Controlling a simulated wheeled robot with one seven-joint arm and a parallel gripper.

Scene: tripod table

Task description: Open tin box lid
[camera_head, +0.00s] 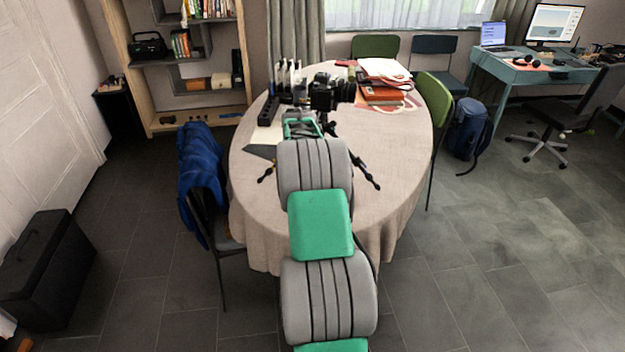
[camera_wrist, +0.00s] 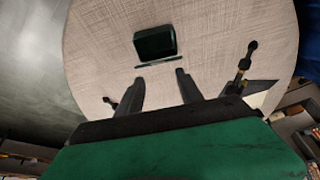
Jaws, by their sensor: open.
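A small dark green box (camera_wrist: 155,43), which looks like the tin box, sits on the cloth-covered table in the wrist view. Its lid looks shut. A thin dark strip (camera_wrist: 158,62) shows along its gripper-side edge; I cannot tell whether it is part of the box. My gripper (camera_wrist: 160,75) is open and empty, with its two dark fingers apart and pointing toward the box. A gap shows in the picture between the fingertips and the box. In the head view my arm reaches over the table and I cannot make out the box.
A camera (camera_head: 325,92) on a dark tripod stands on the round table (camera_head: 395,135) close to my gripper. A tripod leg (camera_wrist: 240,70) also shows right of my fingers. Books and papers (camera_head: 385,80) lie at the back. A chair with a blue jacket (camera_head: 200,170) stands at left.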

